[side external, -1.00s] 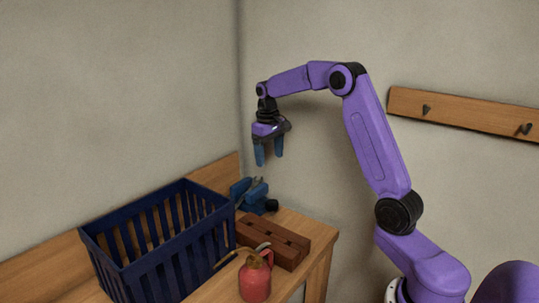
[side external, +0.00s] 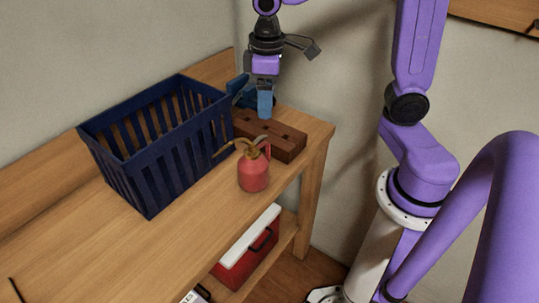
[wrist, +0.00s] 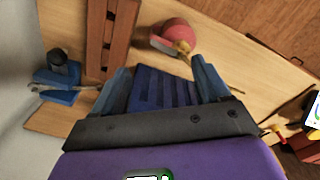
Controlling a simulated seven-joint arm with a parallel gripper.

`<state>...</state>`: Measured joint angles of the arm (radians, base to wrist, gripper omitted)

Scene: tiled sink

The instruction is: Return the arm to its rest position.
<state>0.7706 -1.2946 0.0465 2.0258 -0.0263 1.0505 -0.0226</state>
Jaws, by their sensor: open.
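My gripper (side external: 265,112) hangs over the back right part of the wooden workbench, pointing down. Its two blue fingers line up in the side view, and they overlap the brown block in the picture. In the wrist view my gripper (wrist: 160,75) has its fingers spread wide with nothing held between them. The slats of the dark blue crate (wrist: 165,90) show in the gap, further off. How high the fingertips are above the block cannot be told exactly.
The dark blue crate (side external: 185,170) stands on the workbench (side external: 130,245). A red oil can (side external: 253,173) stands in front of the slotted brown block (side external: 285,142). A blue vise (wrist: 55,88) is behind. A red and white cooler (side external: 250,255) sits on the lower shelf.

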